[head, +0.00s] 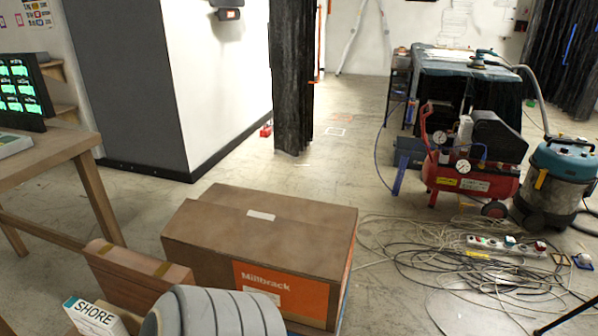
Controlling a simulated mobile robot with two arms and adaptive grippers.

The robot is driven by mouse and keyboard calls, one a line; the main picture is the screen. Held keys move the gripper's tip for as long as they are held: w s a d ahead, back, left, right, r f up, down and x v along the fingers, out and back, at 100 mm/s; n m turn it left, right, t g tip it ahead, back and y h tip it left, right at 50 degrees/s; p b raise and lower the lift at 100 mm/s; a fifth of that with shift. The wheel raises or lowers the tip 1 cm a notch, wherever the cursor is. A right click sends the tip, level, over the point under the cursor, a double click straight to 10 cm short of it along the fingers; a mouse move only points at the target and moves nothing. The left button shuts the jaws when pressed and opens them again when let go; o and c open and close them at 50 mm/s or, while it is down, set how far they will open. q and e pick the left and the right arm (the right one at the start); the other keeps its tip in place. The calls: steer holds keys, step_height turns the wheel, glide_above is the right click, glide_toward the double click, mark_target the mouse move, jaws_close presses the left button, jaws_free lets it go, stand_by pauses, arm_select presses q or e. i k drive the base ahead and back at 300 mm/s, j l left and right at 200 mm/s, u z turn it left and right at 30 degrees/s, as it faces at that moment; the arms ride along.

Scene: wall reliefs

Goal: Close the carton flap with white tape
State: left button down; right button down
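A large brown cardboard carton (235,225) stands low in front of me, with an orange printed label (285,290) on its near right side. Its top looks covered by two flaps that meet along a seam. A short strip of white tape (261,215) lies near the middle of the top, close to the seam. I cannot tell whether the near flap lies fully flat or is slightly raised. Neither of my grippers is in view. The carton's lower near left part is hidden.
A brown case (138,275) and a white "SHORE" box (92,316) are left of the carton, near a wooden table (60,165). Tangled cables (450,255) cover the floor at right, before a red compressor (468,180) and a vacuum (560,185). Floor behind the carton is clear.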

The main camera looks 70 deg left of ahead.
mark_target(316, 252)
steer(key=i+u, duration=0.2)
steer(key=u, duration=0.2)
steer(key=i+l+u, duration=0.1)
steer(key=u, duration=0.3)
steer(key=i+l+u, duration=0.15)
steer(key=u, duration=0.25)
steer(key=i+l+u, duration=0.2)
steer(key=u, duration=0.2)
steer(key=i, duration=0.05)
